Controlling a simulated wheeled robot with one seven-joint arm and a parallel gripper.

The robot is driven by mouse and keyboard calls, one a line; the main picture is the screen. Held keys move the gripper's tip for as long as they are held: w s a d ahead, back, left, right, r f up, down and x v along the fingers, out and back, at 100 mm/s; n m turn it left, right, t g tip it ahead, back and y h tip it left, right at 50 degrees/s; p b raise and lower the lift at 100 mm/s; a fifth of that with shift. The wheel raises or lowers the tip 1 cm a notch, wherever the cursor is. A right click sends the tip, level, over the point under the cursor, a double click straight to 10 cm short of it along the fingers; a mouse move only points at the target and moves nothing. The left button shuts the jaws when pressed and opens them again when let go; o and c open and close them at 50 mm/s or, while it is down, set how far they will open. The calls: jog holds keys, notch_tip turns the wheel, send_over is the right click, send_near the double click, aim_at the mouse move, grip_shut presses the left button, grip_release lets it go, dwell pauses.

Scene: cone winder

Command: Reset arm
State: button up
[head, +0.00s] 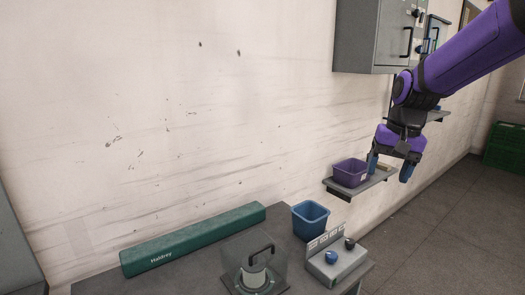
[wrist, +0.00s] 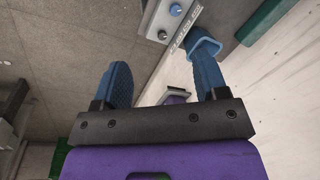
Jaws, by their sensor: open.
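My arm is purple and reaches in from the upper right of the head view. My gripper (head: 389,169) hangs over the wall shelf at the right, fingers pointing down. In the wrist view its two blue fingers (wrist: 162,84) stand wide apart. I see nothing held between them. The purple bin (head: 350,173) sits on the small grey shelf (head: 344,188), to the left of my gripper. A blue bin (head: 311,221) stands on the table, lower and farther left.
The grey table (head: 190,262) holds a long green box (head: 195,238), a clear-covered winder unit (head: 254,276) and a control box (head: 337,261) with knobs. A grey cabinet (head: 372,37) hangs on the wall close to my arm. Open floor (head: 440,235) lies at the right.

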jog(key=s+d+r+n+t, duration=0.1)
jog(key=s+r+t, duration=0.1)
jog(key=s, duration=1)
jog(key=s+d+r+n+t+h, duration=0.1)
jog(key=s+r+n+t, duration=0.1)
jog(key=s, duration=1)
jog(key=shift+r+n, duration=0.3)
jog(key=shift+r, duration=0.1)
